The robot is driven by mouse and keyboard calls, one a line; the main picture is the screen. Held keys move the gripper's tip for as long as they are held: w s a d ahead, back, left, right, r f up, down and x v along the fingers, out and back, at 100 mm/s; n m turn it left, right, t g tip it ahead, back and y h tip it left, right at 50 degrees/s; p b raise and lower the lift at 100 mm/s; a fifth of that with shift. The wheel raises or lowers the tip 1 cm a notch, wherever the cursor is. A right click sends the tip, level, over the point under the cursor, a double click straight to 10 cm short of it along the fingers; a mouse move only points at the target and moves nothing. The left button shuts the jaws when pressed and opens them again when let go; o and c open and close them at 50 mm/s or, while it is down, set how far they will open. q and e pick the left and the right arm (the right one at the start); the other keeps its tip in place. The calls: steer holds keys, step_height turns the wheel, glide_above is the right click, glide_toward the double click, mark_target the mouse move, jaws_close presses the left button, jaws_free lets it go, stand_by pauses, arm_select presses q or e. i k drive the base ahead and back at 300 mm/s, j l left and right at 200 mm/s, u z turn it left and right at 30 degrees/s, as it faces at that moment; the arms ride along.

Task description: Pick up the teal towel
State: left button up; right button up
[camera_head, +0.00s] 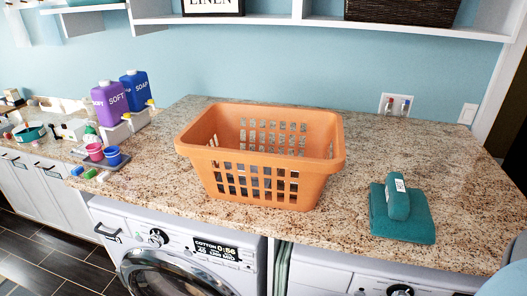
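A flat, folded teal towel (412,230) lies on the speckled stone counter at the right, near the front edge. A smaller teal bundle (398,206) with a white label lies on top of it, covering part of its middle. I cannot tell whether the bundle is a separate towel or part of the same one. Neither of my grippers can be made out in the head view.
An orange laundry basket (222,162) stands mid-counter, left of the towel. Purple (111,101) and blue (136,89) bottles and small items crowd the left. A shelf (400,30) hangs above. Washing machines (180,250) stand below. Counter around the towel is clear.

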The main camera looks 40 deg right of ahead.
mark_target(397, 212)
steer(key=z, duration=2.15)
steer(key=i+l+u, duration=0.2)
steer(key=l, duration=0.45)
steer(key=l+u, duration=0.15)
steer(key=l, duration=0.55)
